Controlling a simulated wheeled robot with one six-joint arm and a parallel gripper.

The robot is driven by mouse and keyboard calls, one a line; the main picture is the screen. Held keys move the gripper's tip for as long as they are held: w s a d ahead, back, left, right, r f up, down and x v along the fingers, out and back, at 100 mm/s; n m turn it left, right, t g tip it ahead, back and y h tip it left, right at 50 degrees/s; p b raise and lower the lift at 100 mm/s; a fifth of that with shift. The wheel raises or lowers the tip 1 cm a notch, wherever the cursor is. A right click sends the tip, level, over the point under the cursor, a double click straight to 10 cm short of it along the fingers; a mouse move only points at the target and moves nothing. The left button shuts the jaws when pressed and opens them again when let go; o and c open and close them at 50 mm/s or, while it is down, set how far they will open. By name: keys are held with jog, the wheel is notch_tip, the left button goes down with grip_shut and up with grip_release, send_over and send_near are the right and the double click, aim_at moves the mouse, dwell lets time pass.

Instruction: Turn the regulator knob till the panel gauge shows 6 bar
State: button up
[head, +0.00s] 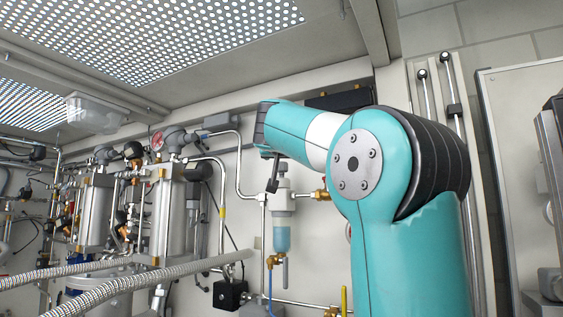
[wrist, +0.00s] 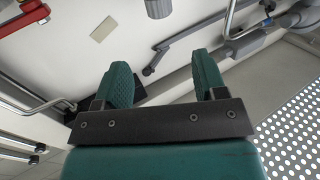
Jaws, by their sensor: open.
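My gripper (wrist: 163,78) is open in the wrist view, with two green textured pads apart and nothing between them. Beyond the pads is a pale wall with a grey angled fitting. In the head view, a filter-regulator unit (head: 282,222) with a clear blue bowl hangs on the wall panel below my wrist. Its top is partly covered by a dark part, and I cannot make out the regulator knob. A small red edge shows beside my arm; it may belong to a gauge mostly hidden by the arm. No readable panel gauge is in view.
A red-rimmed dial (head: 158,141) sits among metal pump cylinders and pipes on the left. Ribbed hoses (head: 160,283) cross the lower left. Thin pipes run around the filter unit. In the wrist view, a red bracket (wrist: 25,15) is at upper left and a perforated panel (wrist: 295,120) at right.

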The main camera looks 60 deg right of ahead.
aim_at(282, 163)
jog(key=p+x, duration=0.3)
jog(key=x, duration=0.3)
jog(key=p+x, duration=0.3)
jog(key=x, duration=0.3)
jog(key=shift+w+d+r, duration=0.1)
jog(key=shift+d+r, duration=0.15)
jog(key=shift+d, duration=0.05)
jog(key=shift+w+d+f+p, duration=0.2)
jog(key=shift+w+d+p, duration=0.15)
jog(key=shift+d, duration=0.25)
jog(key=shift+c, duration=0.5)
jog(key=c, duration=0.8)
jog(key=shift+n+t+b, duration=0.3)
jog(key=shift+t+b, duration=0.1)
